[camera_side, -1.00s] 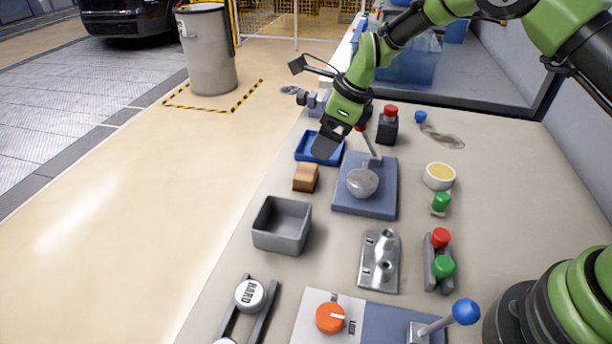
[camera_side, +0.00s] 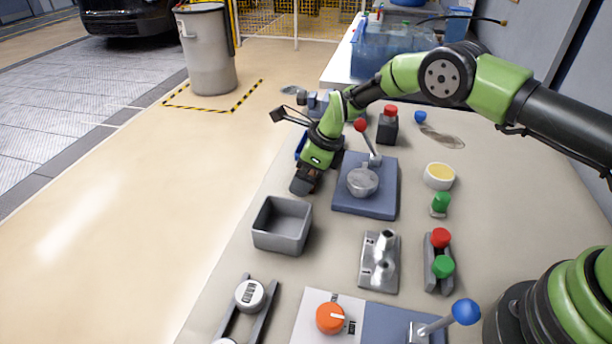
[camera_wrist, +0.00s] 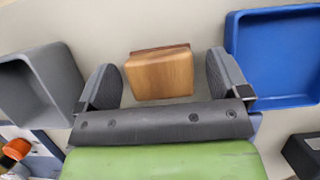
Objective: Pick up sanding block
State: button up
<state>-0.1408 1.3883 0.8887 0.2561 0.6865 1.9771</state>
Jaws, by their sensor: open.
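The sanding block is a small wooden block with a darker brown underside. In the wrist view the sanding block (camera_wrist: 160,73) lies between the two dark fingers of my gripper (camera_wrist: 164,82), with a gap on each side. My gripper is open. In the side view my gripper (camera_side: 301,187) is low over the spot between the grey bin and the blue tray, and it hides nearly all of the block.
A grey open bin (camera_side: 282,243) stands just in front of my gripper, and it shows at left in the wrist view (camera_wrist: 70,75). A blue tray (camera_wrist: 240,50) is close on the other side. A blue-grey plate (camera_side: 383,203) with a lever stands to the right.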

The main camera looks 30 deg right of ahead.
jog(key=c, duration=1)
notch_tip(320, 180, up, 10)
jog(key=shift+r, duration=0.1)
